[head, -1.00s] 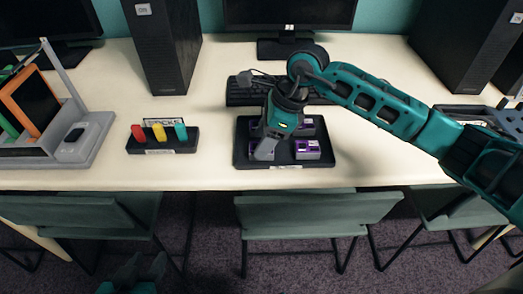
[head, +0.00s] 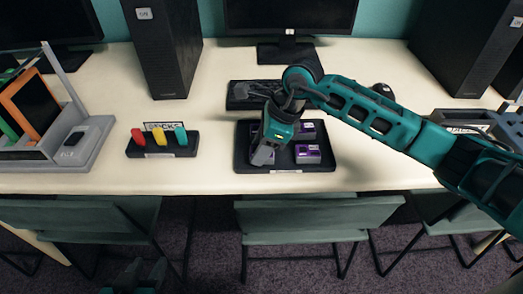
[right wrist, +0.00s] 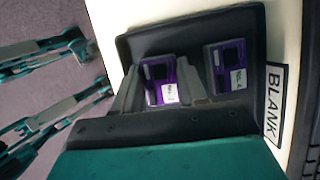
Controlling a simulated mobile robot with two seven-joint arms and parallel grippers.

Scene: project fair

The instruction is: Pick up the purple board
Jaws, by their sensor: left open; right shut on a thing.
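My right gripper (head: 264,155) reaches down over the left part of a black tray (head: 322,167). In the right wrist view its two fingers (right wrist: 158,90) stand on either side of a purple board (right wrist: 158,72) with a white label, shut on it. I cannot tell whether that board is clear of the tray floor. A second purple board (right wrist: 227,62) lies beside it in the tray; in the head view purple boards also show at the front right (head: 308,153) and back right (head: 306,130). My left gripper (head: 135,276) is open, low at the bottom edge, away from the table.
A small rack (head: 163,152) with red, yellow and teal pieces stands left of the tray. A grey stand (head: 90,150) with an orange-framed device (head: 33,102) is at far left. A keyboard (head: 245,97) and monitor (head: 290,18) are behind. Chairs (head: 310,220) line the front edge.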

